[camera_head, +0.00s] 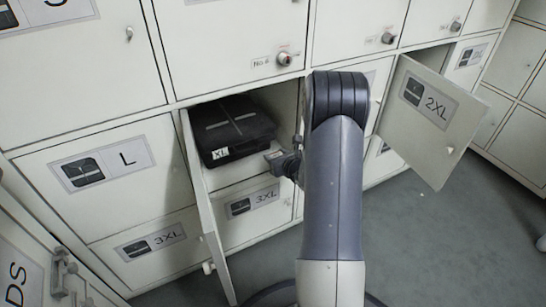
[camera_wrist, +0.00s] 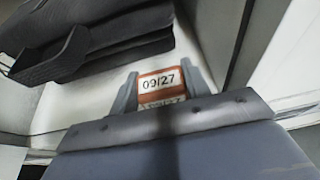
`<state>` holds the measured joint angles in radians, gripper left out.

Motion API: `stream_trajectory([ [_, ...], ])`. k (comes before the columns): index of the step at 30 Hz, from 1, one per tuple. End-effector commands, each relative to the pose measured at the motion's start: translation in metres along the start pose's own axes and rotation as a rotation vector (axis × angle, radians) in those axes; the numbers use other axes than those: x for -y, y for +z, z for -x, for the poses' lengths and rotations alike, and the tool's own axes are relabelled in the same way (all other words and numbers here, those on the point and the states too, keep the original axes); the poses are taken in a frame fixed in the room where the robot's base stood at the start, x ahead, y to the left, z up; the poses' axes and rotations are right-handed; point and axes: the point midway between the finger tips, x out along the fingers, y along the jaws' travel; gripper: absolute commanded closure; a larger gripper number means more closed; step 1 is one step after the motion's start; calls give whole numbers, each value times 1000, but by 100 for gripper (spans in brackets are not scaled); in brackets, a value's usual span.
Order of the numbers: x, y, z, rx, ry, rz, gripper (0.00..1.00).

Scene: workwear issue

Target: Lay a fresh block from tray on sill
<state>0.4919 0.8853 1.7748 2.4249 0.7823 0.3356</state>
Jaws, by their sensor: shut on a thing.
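My gripper (camera_wrist: 160,80) is shut on a small orange block (camera_wrist: 146,76) with a white label reading "09/27". One finger is on each side of the block in the wrist view. In the head view my gripper (camera_head: 276,157) is at the mouth of an open locker compartment, right of the dark folded garment. The block is too small to make out there. In the wrist view the block is over or on the pale compartment floor (camera_wrist: 100,92); I cannot tell whether it touches. No tray can be made out, and which edge is the sill is unclear.
A dark folded garment (camera_head: 232,128) tagged XL fills the compartment's left side; it also shows in the wrist view (camera_wrist: 110,32). The compartment's open door (camera_head: 203,205) stands at left. Another open door marked 2XL (camera_head: 425,120) juts out at right. Closed lockers surround them.

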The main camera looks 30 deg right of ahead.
Motion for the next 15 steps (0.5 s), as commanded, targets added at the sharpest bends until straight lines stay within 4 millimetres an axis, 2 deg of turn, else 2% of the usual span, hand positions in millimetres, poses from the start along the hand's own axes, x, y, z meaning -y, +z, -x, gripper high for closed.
stream_trajectory([
  [1, -1, 2, -11, 3, 3, 3, 77],
  [4, -1, 8, -27, 3, 2, 3, 77],
  [5, 0, 0, -28, -1, 1, -1, 77],
  [7, 0, -5, -29, -1, 1, 0, 77],
  [15, 0, -5, -28, 0, 0, 0, 77],
])
